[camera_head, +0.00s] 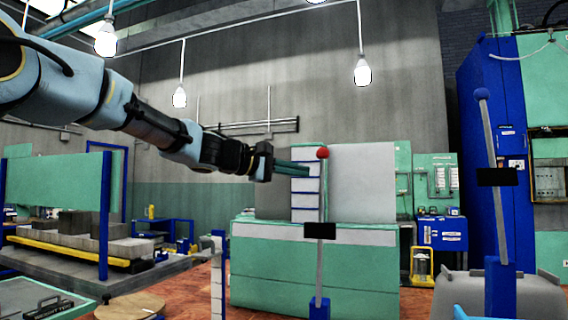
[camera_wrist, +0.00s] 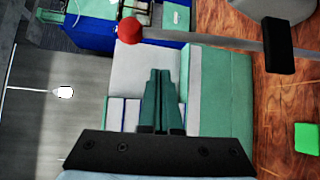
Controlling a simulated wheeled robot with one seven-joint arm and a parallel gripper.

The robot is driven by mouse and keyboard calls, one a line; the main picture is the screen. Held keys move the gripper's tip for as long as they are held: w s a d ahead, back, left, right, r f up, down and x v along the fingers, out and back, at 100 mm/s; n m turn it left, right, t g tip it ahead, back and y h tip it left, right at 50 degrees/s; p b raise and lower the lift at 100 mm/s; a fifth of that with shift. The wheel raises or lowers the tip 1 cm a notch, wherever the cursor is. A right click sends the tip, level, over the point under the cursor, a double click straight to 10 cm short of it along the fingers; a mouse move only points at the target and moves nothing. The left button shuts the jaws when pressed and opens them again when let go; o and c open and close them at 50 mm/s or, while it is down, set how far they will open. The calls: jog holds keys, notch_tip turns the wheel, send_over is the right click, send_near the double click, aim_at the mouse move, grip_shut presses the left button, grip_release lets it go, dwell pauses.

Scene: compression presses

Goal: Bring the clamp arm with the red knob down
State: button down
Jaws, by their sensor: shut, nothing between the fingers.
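The clamp arm (camera_head: 323,200) is a thin grey bar standing upright from a blue post (camera_head: 319,308), with a black block (camera_head: 320,230) partway up. The red knob (camera_head: 323,153) tops it. In the wrist view the bar lies sideways, with the red knob (camera_wrist: 130,31) at its left end and the black block (camera_wrist: 279,45) at right. My gripper (camera_head: 306,170) is shut and empty, its green fingers pointing right just left of and slightly below the knob in the head view. In the wrist view the fingertips (camera_wrist: 160,72) are apart from the knob and bar.
A second upright clamp arm with a blue knob (camera_head: 481,94) and black block (camera_head: 497,177) stands at the right on a blue post. A green cabinet (camera_head: 300,270) stands behind the red-knob arm. A press with a yellow edge (camera_head: 80,252) is at left.

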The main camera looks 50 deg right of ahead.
jog(key=s+p, duration=0.1)
jog(key=s, duration=0.1)
jog(key=s+p, duration=0.1)
jog(key=shift+s+d, duration=0.35)
jog(key=shift+b, duration=0.3)
